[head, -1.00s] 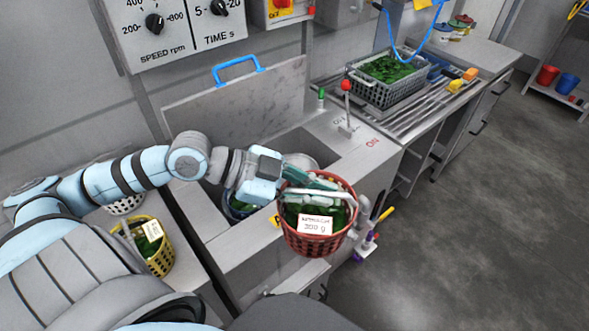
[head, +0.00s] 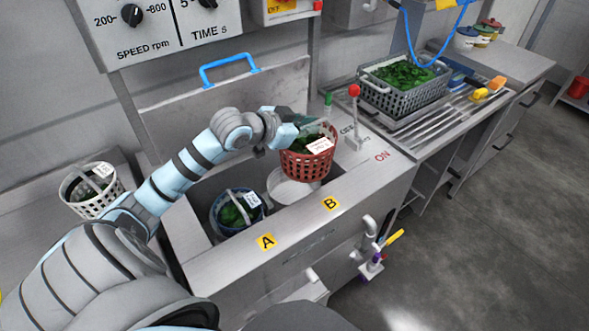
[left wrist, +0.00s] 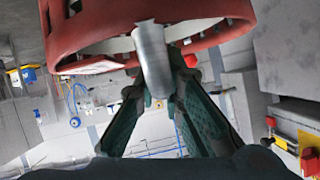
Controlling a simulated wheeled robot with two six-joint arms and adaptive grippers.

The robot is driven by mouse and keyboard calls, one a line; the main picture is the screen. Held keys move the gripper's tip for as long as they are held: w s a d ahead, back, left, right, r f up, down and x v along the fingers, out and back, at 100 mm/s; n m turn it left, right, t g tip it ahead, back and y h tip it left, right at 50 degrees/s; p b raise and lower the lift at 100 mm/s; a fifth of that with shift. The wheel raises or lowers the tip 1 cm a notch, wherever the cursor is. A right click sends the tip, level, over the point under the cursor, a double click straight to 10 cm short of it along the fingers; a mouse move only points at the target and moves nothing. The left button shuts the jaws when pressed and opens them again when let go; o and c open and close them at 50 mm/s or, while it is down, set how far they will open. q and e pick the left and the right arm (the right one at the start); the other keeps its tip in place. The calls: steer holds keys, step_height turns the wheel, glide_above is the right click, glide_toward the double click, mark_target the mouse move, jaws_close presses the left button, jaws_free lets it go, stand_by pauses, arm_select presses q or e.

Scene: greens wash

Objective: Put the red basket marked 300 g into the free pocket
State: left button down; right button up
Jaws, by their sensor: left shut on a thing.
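The red basket (head: 306,166), filled with greens and bearing a white tag, hangs from my left gripper (head: 302,128) above the right-hand pocket (head: 293,190), by the yellow B label. The tag's writing is too small to read now; earlier it reads 300 g. In the left wrist view, the red basket (left wrist: 225,15) fills the top, and my left gripper (left wrist: 163,75) is shut on its pale handle (left wrist: 153,58). A blue basket (head: 222,218) with greens sits in the left-hand pocket, by the A label. My right gripper is not in view.
A raised lid (head: 200,100) with a blue handle stands behind the pockets. A red-knobbed lever (head: 353,115) rises right of the red basket. A white basket (head: 90,192) stands on the left counter; a grey crate of greens (head: 405,97) sits on the drainer at right.

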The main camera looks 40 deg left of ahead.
arm_select(q)
steer(key=w+a+n+y, duration=0.1)
steer(key=a, duration=0.1)
steer(key=w+a+f+n+y+b, duration=0.1)
steer(key=a+f+n+y, duration=0.1)
steer(key=a+y, duration=0.1)
steer(key=shift+w+a+f+n, duration=0.25)
steer(key=shift+w+a+n, duration=0.05)
steer(key=shift+w, duration=0.1)
steer(key=shift+a+f+n+y+b, duration=0.1)
steer(key=shift+a+n+y+b, duration=0.2)
steer(key=shift+a+b, duration=0.1)
step_height(320, 180, down, 20)
steer(key=b, duration=0.5)
steer(key=shift+w+a+b, duration=0.15)
steer(key=shift+a+b, duration=0.05)
steer(key=shift+b, duration=0.15)
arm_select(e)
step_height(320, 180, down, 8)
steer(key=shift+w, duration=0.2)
arm_select(q)
steer(key=c, duration=1.7)
jaws_free()
steer(key=shift+f, duration=0.15)
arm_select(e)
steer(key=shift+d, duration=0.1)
